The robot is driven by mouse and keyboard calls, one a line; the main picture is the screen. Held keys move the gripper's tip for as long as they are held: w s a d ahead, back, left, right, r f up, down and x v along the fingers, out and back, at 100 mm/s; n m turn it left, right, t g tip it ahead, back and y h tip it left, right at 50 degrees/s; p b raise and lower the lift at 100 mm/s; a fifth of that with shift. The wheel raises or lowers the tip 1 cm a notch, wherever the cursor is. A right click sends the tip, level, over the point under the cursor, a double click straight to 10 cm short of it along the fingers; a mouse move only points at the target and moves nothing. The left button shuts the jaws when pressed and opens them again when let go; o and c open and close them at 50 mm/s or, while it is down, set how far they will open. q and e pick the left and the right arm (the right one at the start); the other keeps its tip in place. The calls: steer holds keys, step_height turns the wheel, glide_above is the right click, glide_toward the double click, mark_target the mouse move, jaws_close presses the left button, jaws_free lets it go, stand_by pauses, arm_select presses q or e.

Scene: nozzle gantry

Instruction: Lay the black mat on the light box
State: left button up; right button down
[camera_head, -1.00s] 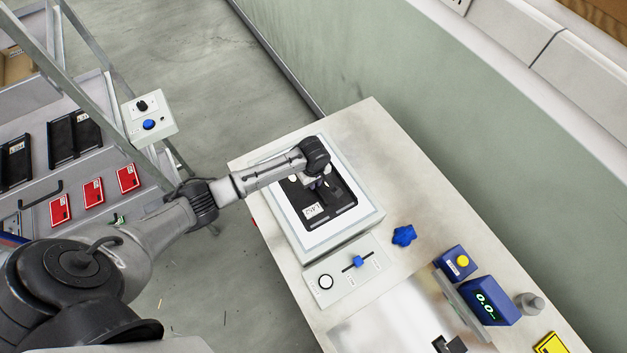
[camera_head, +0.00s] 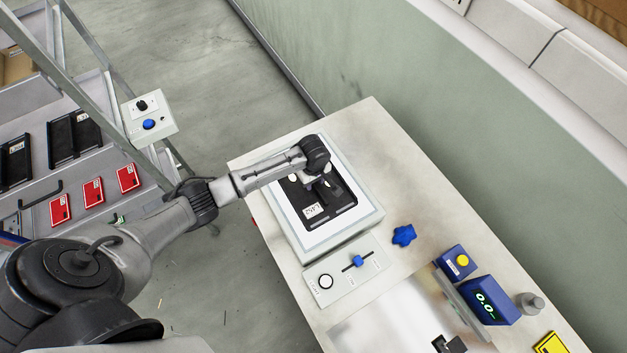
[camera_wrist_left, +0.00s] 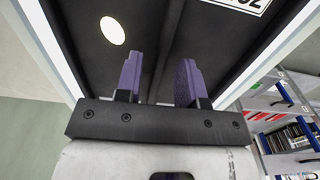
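The light box (camera_head: 303,241) is a white box with a bright top panel, standing on the bench in the middle of the head view. The black mat (camera_head: 342,214) lies on its top panel, with lit panel showing around its edges. The mat has a white label and also fills much of the left wrist view (camera_wrist_left: 215,45), where a bright oval opening shows in it. My left gripper (camera_head: 322,190) is low over the mat. Its two purple fingers (camera_wrist_left: 159,80) stand apart, with a dark ridge of the mat between them. My right gripper is not in view.
A control panel (camera_head: 340,283) with a blue slider adjoins the light box. A rack with red cards (camera_head: 93,192) is at left.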

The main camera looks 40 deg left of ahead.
arm_select(q)
steer(key=shift+r, duration=5.8)
steer(key=s+d+f+m+t+h, duration=0.1)
steer(key=s+d+f+m, duration=0.2)
steer(key=s+d+m, duration=0.3)
steer(key=s+d+f+m+t, duration=0.15)
steer(key=s+d+m, duration=0.25)
steer(key=s, duration=0.5)
steer(key=s+r+m, duration=0.1)
steer(key=s+m, duration=0.2)
steer(key=s, duration=0.3)
steer(key=s+r+m+t, duration=0.1)
steer(key=s+r+m, duration=0.1)
steer(key=s, duration=0.5)
steer(key=shift+a+r+m+y+p, duration=0.15)
steer(key=shift+a+m+y+p, duration=0.2)
steer(key=shift+m, duration=0.35)
